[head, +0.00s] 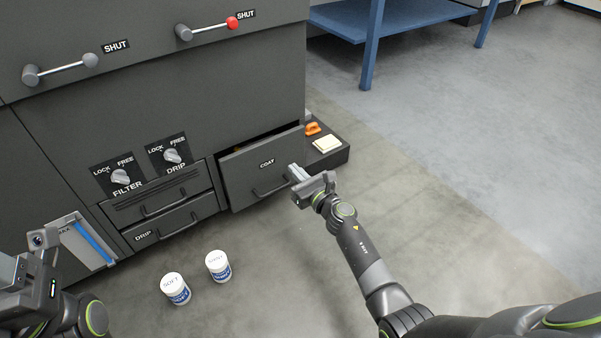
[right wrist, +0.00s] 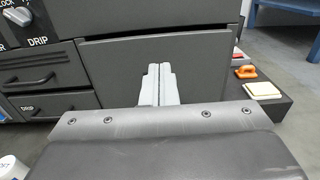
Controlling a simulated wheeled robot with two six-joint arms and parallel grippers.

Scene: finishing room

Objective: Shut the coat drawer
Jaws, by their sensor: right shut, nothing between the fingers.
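The coat drawer (head: 240,172) is a dark grey front marked COAT, low on the machine, with a bar handle. It stands partly open, with a dark gap above its front. In the right wrist view its front (right wrist: 115,65) fills the middle, and the handle is hidden. My right gripper (head: 294,172) is shut and empty, its fingertips at the right part of the drawer front. The fingers also show in the right wrist view (right wrist: 158,84); whether they touch the front, I cannot tell. My left gripper (head: 38,240) is at the lower left, its jaws unclear.
The drip drawer (head: 165,226) sits left of the coat drawer, below the FILTER and DRIP knobs. Two white jars (head: 175,288) (head: 218,265) stand on the floor in front. A low dark ledge (head: 333,157) at right holds an orange item and a pale block. Floor to the right is clear.

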